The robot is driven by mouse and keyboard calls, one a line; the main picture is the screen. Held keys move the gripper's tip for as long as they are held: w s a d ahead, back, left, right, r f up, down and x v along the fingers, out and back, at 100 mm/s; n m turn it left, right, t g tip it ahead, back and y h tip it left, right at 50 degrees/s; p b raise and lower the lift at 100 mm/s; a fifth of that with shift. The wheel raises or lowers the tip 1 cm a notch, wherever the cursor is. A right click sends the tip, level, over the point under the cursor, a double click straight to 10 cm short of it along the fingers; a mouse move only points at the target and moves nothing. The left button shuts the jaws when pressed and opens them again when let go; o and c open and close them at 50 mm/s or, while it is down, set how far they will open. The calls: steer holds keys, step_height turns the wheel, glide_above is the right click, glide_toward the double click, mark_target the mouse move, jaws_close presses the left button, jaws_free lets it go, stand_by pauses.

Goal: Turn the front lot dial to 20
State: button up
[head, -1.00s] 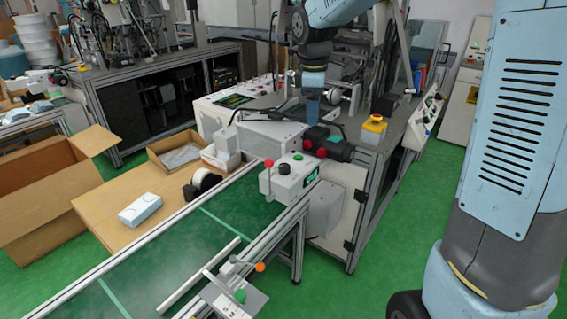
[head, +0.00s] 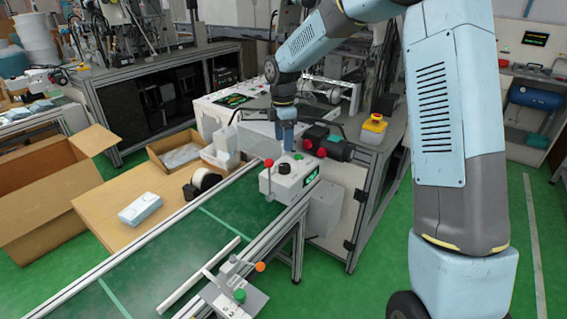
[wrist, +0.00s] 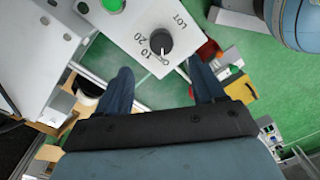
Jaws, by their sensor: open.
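The lot dial is a black round knob (wrist: 161,41) on a white panel (wrist: 120,22). In the head view the dial (head: 284,168) sits on top of the light grey control box (head: 296,184) at the end of the green conveyor. My gripper (wrist: 160,64) is open and empty, pointing at the panel. The knob shows between and beyond its fingertips, apparently untouched. In the head view my gripper (head: 286,148) is above and just behind the dial.
A lever with a red ball (head: 268,163) stands left of the box, and a green button (wrist: 112,5) shares the panel. Red-ended black parts (head: 312,146) lie close behind right. A second fixture with an orange ball (head: 261,267) is at the front.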

mark_target(284, 165)
steer(key=f, duration=0.9)
steer(key=shift+s+f, duration=0.1)
steer(key=shift+s, duration=0.15)
